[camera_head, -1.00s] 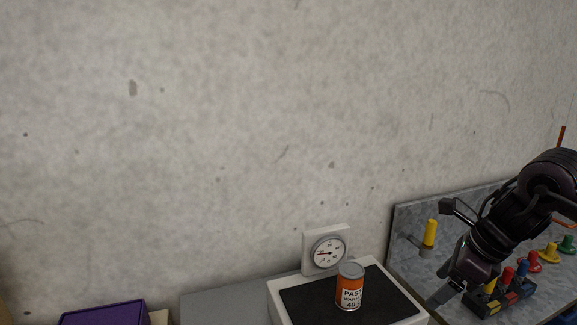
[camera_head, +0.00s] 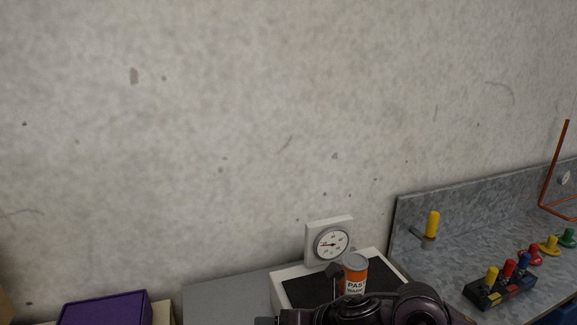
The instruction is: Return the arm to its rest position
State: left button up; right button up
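My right arm shows at the bottom edge, in front of the scale, as dark rounded links. Its gripper is not clearly seen; a dark piece beside the drum may be part of it. An orange and white drum (camera_head: 355,274) with a grey lid stands upright on the black top of the white scale (camera_head: 279,296). The arm hides the drum's lower part. My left gripper is not in view.
A dial gauge (camera_head: 331,243) stands behind the scale. At right is a grey metal panel (camera_head: 460,235) with a yellow handle (camera_head: 432,224), a block with coloured knobs (camera_head: 490,292) and a bent copper pipe (camera_head: 545,195). A purple box (camera_head: 105,308) is at lower left.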

jog(key=s+d+f+n+g+h, duration=0.1)
jog(key=s+d+f+n+h, duration=0.25)
jog(key=s+d+n, duration=0.6)
jog(key=s+d+f+n+g+h, duration=0.1)
jog(key=s+d+f+n+h, duration=0.25)
jog(key=n, duration=1.05)
jog(key=s+d+f+n+g+h, duration=0.1)
jog(key=s+d+f+n, duration=0.5)
jog(key=n, duration=0.6)
notch_tip(320, 180, down, 32)
jog(key=s+d+f+g+b, duration=0.1)
jog(key=s+b, duration=0.2)
jog(key=s+d+f+b, duration=0.1)
jog(key=s+d+f, duration=0.1)
jog(key=s+f, duration=0.7)
jog(key=s+d+f+g+b, duration=0.1)
jog(key=s+f, duration=0.9)
jog(key=shift+d+f+g, duration=0.15)
jog(key=shift+d+g, duration=0.15)
jog(key=shift+d, duration=0.05)
